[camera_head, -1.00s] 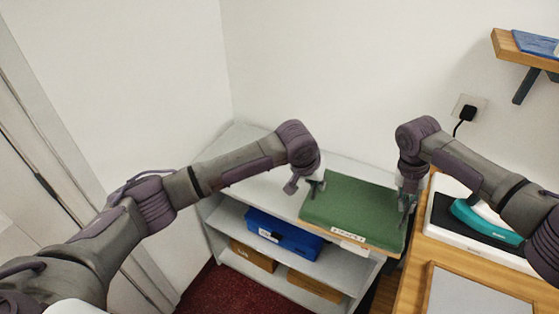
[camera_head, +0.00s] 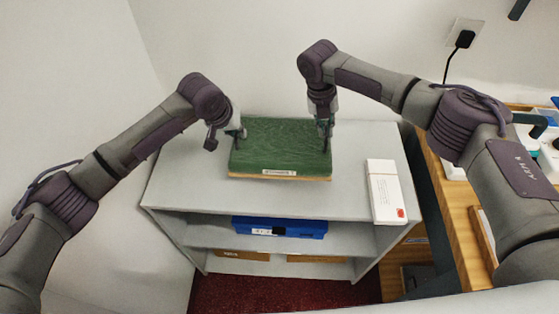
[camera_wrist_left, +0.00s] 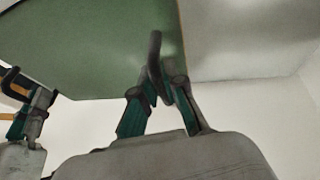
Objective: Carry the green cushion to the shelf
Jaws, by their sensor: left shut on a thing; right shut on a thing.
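The green cushion (camera_head: 280,150), with a tan lower edge and a small white label on its front, is level over the top of the grey shelf (camera_head: 190,185). My left gripper (camera_head: 239,131) is shut on its left side. My right gripper (camera_head: 326,135) is shut on its right side. In the left wrist view the cushion's green face (camera_wrist_left: 90,50) fills the upper left, with my left fingers (camera_wrist_left: 160,85) at its edge and my right gripper (camera_wrist_left: 32,108) at the far left. I cannot tell whether the cushion touches the shelf top.
A white box (camera_head: 382,185) lies on the shelf top to the right of the cushion. A blue box (camera_head: 280,227) and brown boxes (camera_head: 243,254) are on the lower levels. A wooden counter (camera_head: 452,215) stands at right. The shelf top left of the cushion is clear.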

